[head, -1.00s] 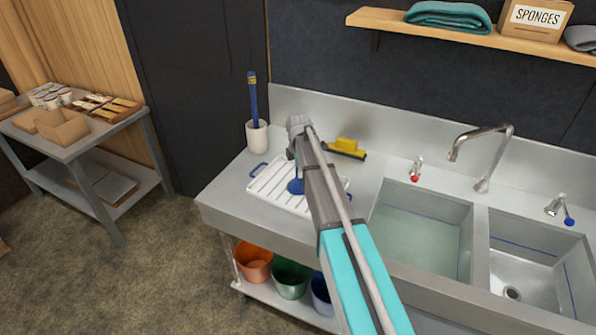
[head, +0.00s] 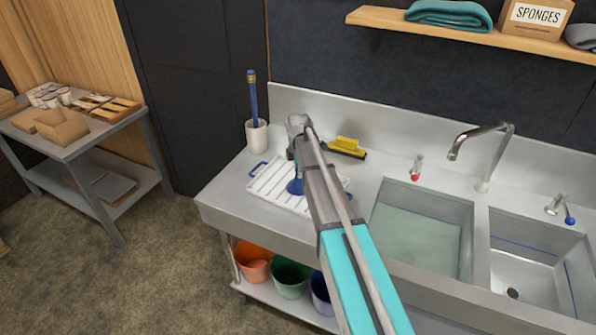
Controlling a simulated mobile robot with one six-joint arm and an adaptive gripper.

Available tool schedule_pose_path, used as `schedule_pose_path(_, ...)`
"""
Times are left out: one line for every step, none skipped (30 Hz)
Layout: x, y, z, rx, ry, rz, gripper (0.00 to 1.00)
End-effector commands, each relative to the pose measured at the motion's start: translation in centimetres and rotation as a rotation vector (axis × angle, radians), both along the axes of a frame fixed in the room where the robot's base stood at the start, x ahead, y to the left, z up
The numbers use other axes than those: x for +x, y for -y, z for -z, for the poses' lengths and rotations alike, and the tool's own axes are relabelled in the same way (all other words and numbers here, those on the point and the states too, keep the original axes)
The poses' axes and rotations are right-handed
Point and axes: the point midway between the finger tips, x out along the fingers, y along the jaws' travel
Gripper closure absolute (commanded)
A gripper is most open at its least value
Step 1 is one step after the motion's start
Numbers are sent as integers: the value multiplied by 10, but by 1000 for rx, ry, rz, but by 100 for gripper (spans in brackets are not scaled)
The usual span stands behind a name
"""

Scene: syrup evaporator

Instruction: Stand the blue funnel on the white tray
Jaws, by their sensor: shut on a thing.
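The white tray (head: 266,184) lies on the steel counter left of the sinks. It is ribbed and has blue handles. The blue funnel (head: 295,187) shows as a small blue shape over the tray, beside my arm. My arm hides part of the funnel and the right part of the tray. My gripper (head: 294,165) is at the far end of the arm above the tray, shut on the funnel; its fingertips are mostly hidden. I cannot tell whether the funnel touches the tray.
A white cup with a blue-handled tool (head: 256,136) stands behind the tray. A yellow brush (head: 347,147) lies at the back right. A filled sink basin (head: 423,230) and an empty one lie to the right. Buckets (head: 254,262) stand on the shelf below.

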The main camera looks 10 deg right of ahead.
Motion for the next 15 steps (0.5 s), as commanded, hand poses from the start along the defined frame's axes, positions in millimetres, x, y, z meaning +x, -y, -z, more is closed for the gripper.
schedule_pose_path(0, 0, 0, 0, 0, 0, 100)
schedule_pose_path(0, 0, 0, 0, 0, 0, 100)
schedule_pose_path(0, 0, 0, 0, 0, 0, 100)
schedule_pose_path(0, 0, 0, 0, 0, 0, 63)
schedule_pose_path(0, 0, 0, 0, 0, 0, 58)
schedule_pose_path(0, 0, 0, 0, 0, 0, 50)
schedule_pose_path(0, 0, 0, 0, 0, 0, 45)
schedule_pose_path(0, 0, 0, 0, 0, 0, 39)
schedule_pose_path(0, 0, 0, 0, 0, 0, 32)
schedule_pose_path(0, 0, 0, 0, 0, 0, 29)
schedule_pose_path(0, 0, 0, 0, 0, 0, 29)
schedule_pose_path(0, 0, 0, 0, 0, 0, 29)
schedule_pose_path(0, 0, 0, 0, 0, 0, 29)
schedule_pose_path(0, 0, 0, 0, 0, 0, 29)
schedule_pose_path(0, 0, 0, 0, 0, 0, 29)
